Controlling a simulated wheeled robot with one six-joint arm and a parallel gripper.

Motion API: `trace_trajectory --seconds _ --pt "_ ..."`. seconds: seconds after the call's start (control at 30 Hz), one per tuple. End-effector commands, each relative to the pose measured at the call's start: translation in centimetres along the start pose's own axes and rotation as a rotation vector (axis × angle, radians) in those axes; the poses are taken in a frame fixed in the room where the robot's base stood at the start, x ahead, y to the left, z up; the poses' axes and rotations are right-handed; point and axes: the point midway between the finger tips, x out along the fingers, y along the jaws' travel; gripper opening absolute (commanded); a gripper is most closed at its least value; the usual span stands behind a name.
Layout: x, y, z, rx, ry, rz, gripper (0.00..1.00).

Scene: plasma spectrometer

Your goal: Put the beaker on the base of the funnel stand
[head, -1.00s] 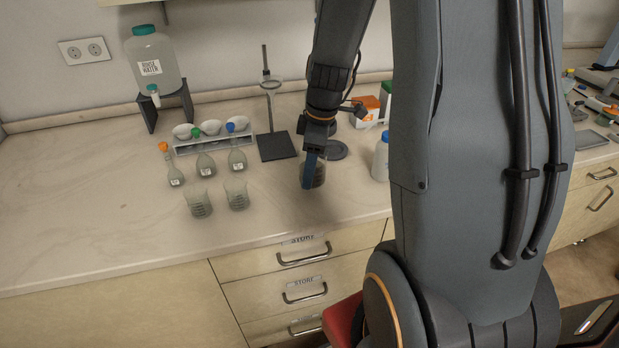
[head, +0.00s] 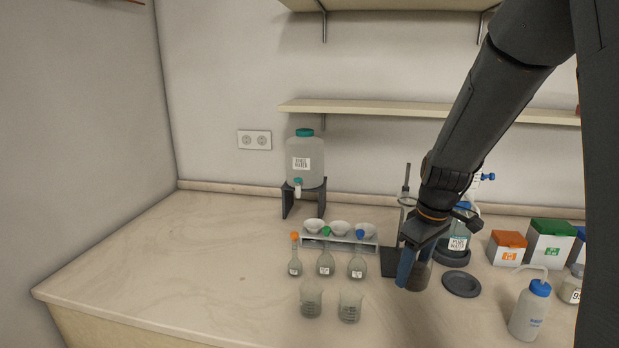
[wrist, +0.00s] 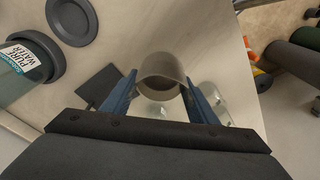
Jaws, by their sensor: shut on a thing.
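My gripper (head: 411,270) points down with its blue fingers shut on a clear glass beaker (head: 422,275). In the wrist view the beaker (wrist: 164,72) sits between the two fingers (wrist: 160,98), its round mouth towards the camera. The funnel stand (head: 405,184) has a thin upright rod and a ring, partly covered by my arm. Its dark flat base (head: 387,264) lies just left of the held beaker and is partly hidden by my gripper. A dark plate, seemingly that base, shows left of the fingers in the wrist view (wrist: 97,88). The beaker's height above the bench is unclear.
Two other beakers (head: 311,300) (head: 349,308) stand at the front left. Several flasks (head: 326,264) stand before a rack of white funnels (head: 339,243). A dark round disc (head: 461,284), a pure water bottle (head: 458,243) and a wash bottle (head: 529,313) are to the right. The left bench is clear.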

Motion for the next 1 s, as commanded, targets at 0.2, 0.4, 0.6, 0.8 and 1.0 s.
trace_trajectory --seconds 0.2,0.4,0.6,0.8,1.0 --pt "2.4 -0.5 -4.8 0.205 0.007 0.030 0.24" --pt "3.5 -0.9 -7.0 0.315 0.017 0.044 0.24" --pt "3.6 -1.0 -7.4 0.423 0.016 0.058 0.24" --pt "3.7 -1.0 -7.3 0.641 0.010 0.088 0.24" --pt "3.6 -1.0 -7.3 0.836 0.014 0.116 0.24"
